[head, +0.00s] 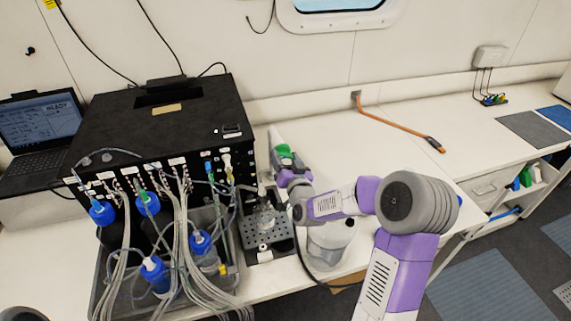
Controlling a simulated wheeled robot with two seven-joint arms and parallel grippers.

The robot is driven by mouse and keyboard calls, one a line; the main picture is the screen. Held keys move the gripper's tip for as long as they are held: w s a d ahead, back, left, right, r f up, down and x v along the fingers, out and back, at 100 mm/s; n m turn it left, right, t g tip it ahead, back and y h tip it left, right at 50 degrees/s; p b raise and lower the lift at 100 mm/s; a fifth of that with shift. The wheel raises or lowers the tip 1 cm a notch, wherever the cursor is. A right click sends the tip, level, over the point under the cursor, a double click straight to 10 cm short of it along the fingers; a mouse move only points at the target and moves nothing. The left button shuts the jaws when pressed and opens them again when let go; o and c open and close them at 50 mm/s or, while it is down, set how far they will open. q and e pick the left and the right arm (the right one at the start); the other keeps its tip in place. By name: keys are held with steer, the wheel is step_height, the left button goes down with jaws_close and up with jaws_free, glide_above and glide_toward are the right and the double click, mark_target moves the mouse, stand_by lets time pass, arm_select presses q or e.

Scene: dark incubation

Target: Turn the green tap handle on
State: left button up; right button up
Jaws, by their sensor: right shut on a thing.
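The green tap handle (283,151) shows at the far end of my right arm, just right of the black box. My right gripper (284,157) is at the handle and shut on it. The gripper's own body partly hides the handle and the tap beneath it, so the handle's exact angle cannot be told. My left gripper is not in view.
A large black box (165,125) stands left of the gripper, with tubes and blue-capped bottles (202,244) in a grey tray (232,283) before it. A laptop (40,130) is at the far left. The bench (375,150) right of the gripper is mostly clear, except an orange cable.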

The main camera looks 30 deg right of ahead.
stand_by(0.3)
steer(key=o, duration=1.1)
steer(key=shift+c, duration=0.2)
steer(key=b+v, duration=0.1)
steer(key=v, duration=0.6)
steer(key=shift+s, duration=0.25)
